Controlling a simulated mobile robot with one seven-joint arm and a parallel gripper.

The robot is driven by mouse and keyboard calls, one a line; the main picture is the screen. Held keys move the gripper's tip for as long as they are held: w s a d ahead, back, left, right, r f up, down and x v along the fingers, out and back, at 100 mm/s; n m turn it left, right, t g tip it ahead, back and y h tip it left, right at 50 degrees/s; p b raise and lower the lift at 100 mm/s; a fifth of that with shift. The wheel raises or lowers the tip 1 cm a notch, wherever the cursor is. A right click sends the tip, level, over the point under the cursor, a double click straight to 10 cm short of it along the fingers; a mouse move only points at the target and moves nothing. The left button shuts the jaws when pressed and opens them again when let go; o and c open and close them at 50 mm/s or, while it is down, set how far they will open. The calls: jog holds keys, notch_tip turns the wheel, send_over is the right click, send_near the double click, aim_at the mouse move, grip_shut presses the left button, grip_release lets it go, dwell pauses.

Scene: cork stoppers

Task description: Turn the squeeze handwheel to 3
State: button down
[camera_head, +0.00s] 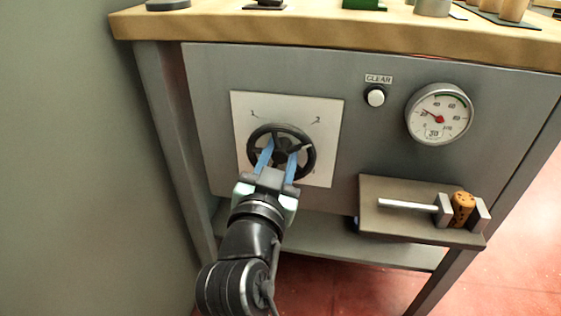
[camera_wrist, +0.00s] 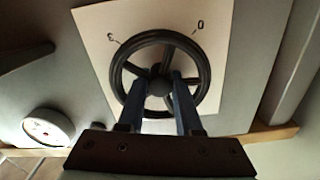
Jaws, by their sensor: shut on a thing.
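The black handwheel (camera_head: 311,141) is mounted on a white square plate (camera_head: 322,109) on the grey front panel. The plate has small marks at its upper left and upper right. The fingers also show in the wrist view (camera_wrist: 160,103). They hide part of the wheel's lower side.
A dial gauge (camera_head: 439,113) with a red needle and a white button (camera_head: 375,97) under a "CLEAR" label are at right. Below, a shelf (camera_head: 400,220) carries a clamp (camera_head: 410,206) with a cork (camera_head: 462,208) between its jaws. The wooden worktop (camera_head: 330,34) overhangs above.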

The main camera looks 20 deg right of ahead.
jog(key=m+b, duration=0.1)
jog(key=m, duration=0.1)
jog(key=m+b, duration=0.1)
jog(key=m, duration=0.1)
jog(key=shift+a+f+m+b, duration=0.1)
jog(key=shift+f+m+b, duration=0.1)
jog(key=shift+m+b, duration=0.1)
jog(key=m+b, duration=0.2)
jog(key=m, duration=0.1)
jog(key=shift+m, duration=0.3)
jog(key=m+b, duration=0.2)
jog(key=m, duration=0.1)
jog(key=shift+m, duration=0.3)
jog(key=shift+r+m+b, duration=0.1)
jog(key=shift+m+b, duration=0.95)
jog(key=shift+m, duration=0.75)
jog(key=c, duration=0.9)
grip_release()
jog(key=shift+o, duration=0.2)
